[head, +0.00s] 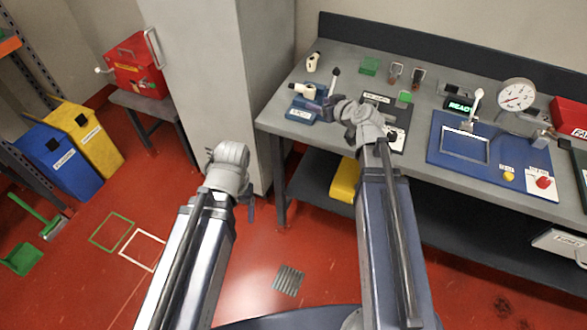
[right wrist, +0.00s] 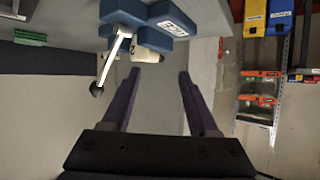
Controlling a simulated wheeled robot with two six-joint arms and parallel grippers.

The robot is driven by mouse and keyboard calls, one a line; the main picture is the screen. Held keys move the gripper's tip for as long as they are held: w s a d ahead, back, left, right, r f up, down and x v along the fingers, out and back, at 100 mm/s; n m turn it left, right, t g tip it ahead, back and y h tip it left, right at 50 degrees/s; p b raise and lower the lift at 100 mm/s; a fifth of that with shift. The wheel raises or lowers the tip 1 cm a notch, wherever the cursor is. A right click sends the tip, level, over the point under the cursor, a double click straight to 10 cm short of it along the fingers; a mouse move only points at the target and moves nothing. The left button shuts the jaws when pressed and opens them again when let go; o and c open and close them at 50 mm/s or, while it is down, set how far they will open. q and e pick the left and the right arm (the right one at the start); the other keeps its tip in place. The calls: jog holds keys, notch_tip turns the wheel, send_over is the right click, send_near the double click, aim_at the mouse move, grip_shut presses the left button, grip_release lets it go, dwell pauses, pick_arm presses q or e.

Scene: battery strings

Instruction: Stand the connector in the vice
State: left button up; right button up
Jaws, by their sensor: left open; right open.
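The blue vice (head: 300,114) stands at the left front of the bench, with its lever (head: 335,73) sticking up. A cream connector with a dark end (head: 304,90) lies on its side at the vice. I cannot tell whether it is gripped there. In the right wrist view the vice (right wrist: 162,37) is at the top, with the cream connector (right wrist: 148,53) beside its lever, partly hidden. A similar cream piece (head: 313,63) stands further back. My right gripper (head: 322,103) is open and empty next to the vice. My left gripper (head: 251,212) is open, low in front of the pillar, its fingers mostly hidden.
A dark pad (head: 378,99) and small green block (head: 370,66) are near the vice. A blue board (head: 440,150), dial gauge (head: 516,95) and red box (head: 570,116) occupy the right. The bench (head: 285,88) has narrow clear strips; a pillar (head: 195,60) stands left.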

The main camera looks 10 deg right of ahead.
jog(key=s+a+f+n+g, duration=0.1)
jog(key=s+a+f+g, duration=0.4)
jog(key=a, duration=0.3)
jog(key=s+a+f+n+g, duration=0.1)
jog(key=s+a+f+g, duration=0.25)
jog(key=s+a, duration=0.35)
jog(key=s+f+g+h, duration=0.1)
jog(key=s+g+h, duration=0.1)
jog(key=s, duration=0.4)
jog(key=s+a+f+m+g+h, duration=0.1)
jog(key=s+f+g+h, duration=0.1)
jog(key=s, duration=0.4)
jog(key=shift+s+f+h, duration=0.3)
jog(key=shift+s+h, duration=0.05)
jog(key=shift+h, duration=0.25)
jog(key=shift+a, duration=0.1)
